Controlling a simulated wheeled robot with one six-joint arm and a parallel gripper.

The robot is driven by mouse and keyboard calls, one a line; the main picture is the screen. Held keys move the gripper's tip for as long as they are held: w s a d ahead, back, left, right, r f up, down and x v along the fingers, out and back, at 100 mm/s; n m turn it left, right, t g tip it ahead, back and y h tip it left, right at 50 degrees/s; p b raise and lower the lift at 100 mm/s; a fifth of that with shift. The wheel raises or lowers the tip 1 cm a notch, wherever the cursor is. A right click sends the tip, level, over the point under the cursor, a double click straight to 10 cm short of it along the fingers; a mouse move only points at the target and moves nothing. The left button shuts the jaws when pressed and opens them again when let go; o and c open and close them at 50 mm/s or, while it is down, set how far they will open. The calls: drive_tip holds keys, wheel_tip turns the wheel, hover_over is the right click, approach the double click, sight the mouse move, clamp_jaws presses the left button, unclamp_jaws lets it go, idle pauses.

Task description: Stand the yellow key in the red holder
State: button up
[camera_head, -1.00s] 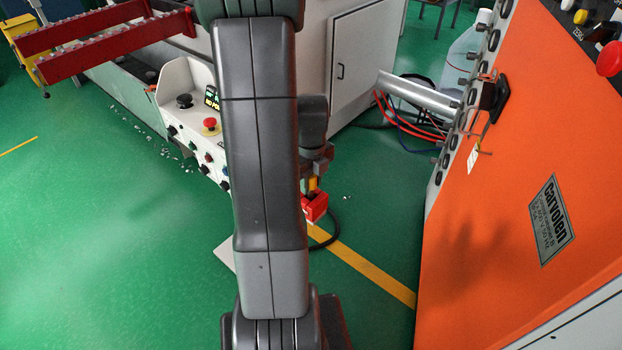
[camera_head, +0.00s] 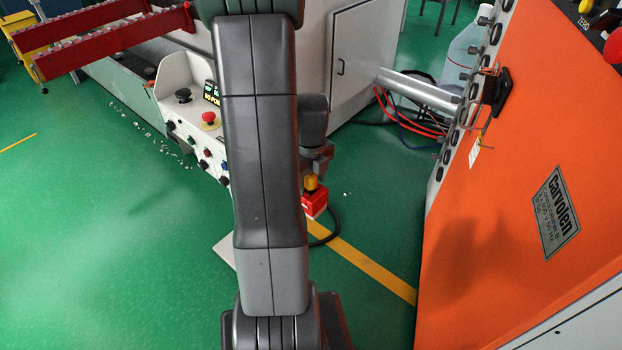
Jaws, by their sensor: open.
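The yellow key (camera_head: 311,185) stands upright at the red holder (camera_head: 316,203), its lower end meeting the holder's top. How deep it sits is too small to tell. The left side of both is hidden behind my arm. My gripper (camera_head: 319,171) is just above the key, pointing down, and looks open and clear of it. The fingertips are small and partly hidden by my arm.
A white control panel (camera_head: 190,115) with buttons stands left of my arm. A large orange panel (camera_head: 510,210) fills the right side. A dark cable (camera_head: 335,228) curves beside the holder. The green floor (camera_head: 110,250) at left is open.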

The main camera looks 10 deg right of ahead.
wheel_tip(320, 180, up, 14)
drive_tip(key=shift+p, duration=0.3)
drive_tip(key=shift+f, duration=0.15)
idle(0.4)
wheel_tip(320, 180, down, 14)
drive_tip(key=shift+r+b, duration=0.2)
drive_tip(key=shift+b, duration=0.1)
drive_tip(key=shift+r+p, duration=1)
drive_tip(key=shift+r, duration=0.15)
drive_tip(key=shift+f, duration=0.1)
